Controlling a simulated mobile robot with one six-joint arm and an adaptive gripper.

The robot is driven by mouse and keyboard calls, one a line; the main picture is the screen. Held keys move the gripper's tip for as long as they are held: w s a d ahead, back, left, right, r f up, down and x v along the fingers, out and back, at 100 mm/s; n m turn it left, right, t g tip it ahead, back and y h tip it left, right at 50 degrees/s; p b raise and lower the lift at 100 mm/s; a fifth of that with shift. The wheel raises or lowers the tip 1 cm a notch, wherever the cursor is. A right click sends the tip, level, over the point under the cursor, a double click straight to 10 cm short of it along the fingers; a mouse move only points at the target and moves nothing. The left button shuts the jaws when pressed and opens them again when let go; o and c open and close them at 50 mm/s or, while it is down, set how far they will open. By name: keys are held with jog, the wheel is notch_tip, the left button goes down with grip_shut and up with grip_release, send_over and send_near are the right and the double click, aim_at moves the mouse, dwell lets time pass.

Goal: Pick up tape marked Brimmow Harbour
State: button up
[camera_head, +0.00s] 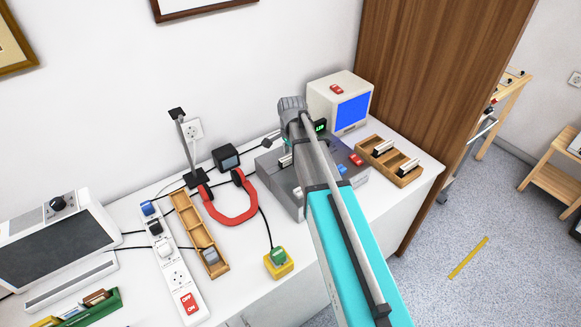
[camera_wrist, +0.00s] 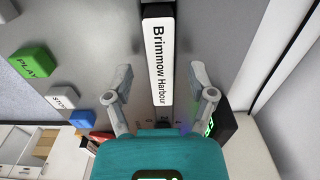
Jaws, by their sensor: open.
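Nothing is held. In the head view my arm hides most of the gripper and part of the deck (camera_head: 293,200). A white-labelled tape edge (camera_head: 285,160) shows there beside my arm, its text too small to read.
A wooden rack (camera_head: 373,143) with two white-labelled tapes stands right of the deck. A cream monitor (camera_head: 317,100) with a blue screen stands behind. Red headphones (camera_head: 232,218), a power strip (camera_head: 172,262) and a yellow box with a green button (camera_head: 279,268) lie left.

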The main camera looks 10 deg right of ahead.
jog(key=shift+f+b, duration=0.35)
jog(key=shift+f, duration=0.3)
grip_shut()
dwell(0.4)
